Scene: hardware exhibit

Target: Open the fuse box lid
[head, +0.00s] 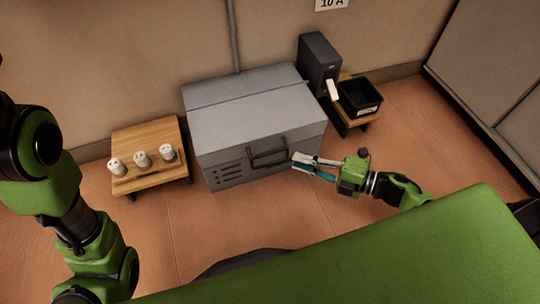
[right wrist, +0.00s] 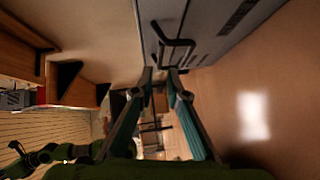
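The fuse box (head: 245,125) is a large grey metal case on the floor against the wall, and its lid (head: 255,107) is shut. A dark bar handle (head: 268,157) is on its front face. My right gripper (head: 296,162) is at the right end of the handle, with its fingers apart. In the right wrist view the handle (right wrist: 175,44) shows just ahead of the open fingertips (right wrist: 161,75); I cannot tell whether they touch it. My left arm is at the left of the head view, its gripper out of view.
A low wooden stand (head: 152,177) with three white ceramic fuses is left of the box. At its right are a dark upright unit (head: 319,62) with a white lever and a black bin (head: 359,97) on a small stand. Grey cabinets (head: 490,60) stand far right.

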